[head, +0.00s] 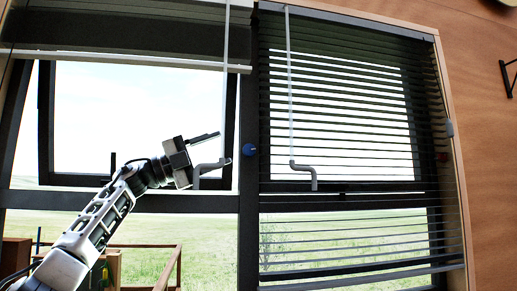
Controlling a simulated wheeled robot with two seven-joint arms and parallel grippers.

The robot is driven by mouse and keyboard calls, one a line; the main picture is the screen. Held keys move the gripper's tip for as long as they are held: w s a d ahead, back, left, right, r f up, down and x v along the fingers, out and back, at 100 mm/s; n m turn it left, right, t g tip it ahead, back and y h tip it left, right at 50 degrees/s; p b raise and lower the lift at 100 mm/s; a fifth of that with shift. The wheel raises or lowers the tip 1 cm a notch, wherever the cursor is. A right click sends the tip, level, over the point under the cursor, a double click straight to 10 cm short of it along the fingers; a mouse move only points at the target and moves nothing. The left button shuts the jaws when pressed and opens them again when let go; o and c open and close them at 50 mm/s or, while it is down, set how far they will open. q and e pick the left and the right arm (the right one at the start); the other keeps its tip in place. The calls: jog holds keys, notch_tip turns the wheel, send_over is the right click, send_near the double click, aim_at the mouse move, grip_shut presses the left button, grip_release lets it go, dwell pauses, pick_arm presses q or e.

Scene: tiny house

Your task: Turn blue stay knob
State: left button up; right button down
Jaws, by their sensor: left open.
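The blue knob (249,150) is small and round and sits on the dark upright frame between the two windows in the head view. My left gripper (207,153) is to the left of the knob, in front of the left window, and is open. Its upper finger points right, towards the knob, with a gap between them. Its lower finger is hard to make out near the grey crank handle (211,166) of the left blind. I cannot tell whether the gripper touches that handle. My right gripper is not in view.
The left blind (130,30) is raised. The right blind (335,110) is lowered with slats apart, and its crank handle (304,171) hangs right of the knob. A red knob (441,156) and a pale knob (449,129) are at the right frame. A wooden railing (168,270) stands lower left.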

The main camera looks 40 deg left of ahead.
aim_at(255, 148)
pick_arm(q)
jog(key=w+d, duration=0.2)
jog(key=w+d+p, duration=0.1)
jog(key=w+d, duration=0.1)
jog(key=w, duration=0.1)
jog(key=w+d+r, duration=0.1)
jog(key=w+d, duration=0.1)
jog(key=shift+w+d+r+p, duration=0.1)
jog(key=shift+w+p, duration=0.25)
jog(key=shift+w, duration=0.05)
jog(key=c, duration=1)
